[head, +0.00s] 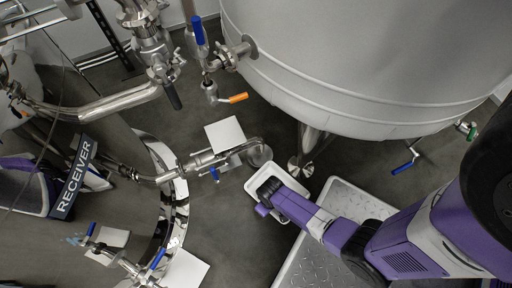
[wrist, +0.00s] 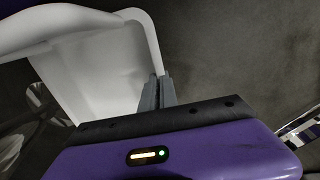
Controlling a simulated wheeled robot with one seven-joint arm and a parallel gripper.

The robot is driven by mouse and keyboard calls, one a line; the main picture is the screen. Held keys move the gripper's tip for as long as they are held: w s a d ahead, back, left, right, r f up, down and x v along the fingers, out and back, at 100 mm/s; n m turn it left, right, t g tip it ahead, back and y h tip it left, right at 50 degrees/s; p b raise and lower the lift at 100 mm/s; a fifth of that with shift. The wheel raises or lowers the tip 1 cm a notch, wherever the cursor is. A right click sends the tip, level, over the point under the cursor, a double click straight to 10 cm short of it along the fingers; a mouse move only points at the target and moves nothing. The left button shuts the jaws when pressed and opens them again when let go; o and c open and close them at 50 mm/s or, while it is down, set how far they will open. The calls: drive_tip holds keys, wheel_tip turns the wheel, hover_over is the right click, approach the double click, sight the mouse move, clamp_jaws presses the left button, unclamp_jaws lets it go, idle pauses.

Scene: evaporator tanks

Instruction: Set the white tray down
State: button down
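The white tray (head: 264,172) is a shallow rectangular tray with a raised rim, at the centre of the head view. In the wrist view the tray (wrist: 100,72) fills the upper left, with its rim curving down to the fingers. My gripper (head: 268,188) reaches over the tray from the lower right. In the wrist view my gripper (wrist: 157,92) has its grey fingers shut on the tray's wall near a corner. Part of the tray is hidden under my gripper. I cannot tell how high the tray is above the floor.
A large steel tank (head: 370,60) stands at the back. A silver tread-plate platform (head: 350,203) is at the lower right. A pipe with a valve (head: 212,158) lies just left of the tray. White square plates (head: 225,134) lie on the dark floor. Floor below the tray (head: 228,240) is clear.

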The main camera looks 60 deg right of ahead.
drive_tip(key=b, duration=0.3)
hover_over(256, 185)
drive_tip(key=s+a, duration=0.2)
drive_tip(key=s, duration=0.1)
drive_tip(key=shift+w+r, duration=0.1)
drive_tip(key=shift+w, duration=0.05)
drive_tip(key=w+d+b, duration=0.1)
drive_tip(key=w+f+b, duration=0.1)
drive_tip(key=shift+w+d+f+b, duration=0.1)
drive_tip(key=shift+w+d+b, duration=0.25)
drive_tip(key=shift+d, duration=0.05)
drive_tip(key=shift+f, duration=0.1)
drive_tip(key=c, duration=1.6)
unclamp_jaws()
drive_tip(key=shift+c, duration=0.2)
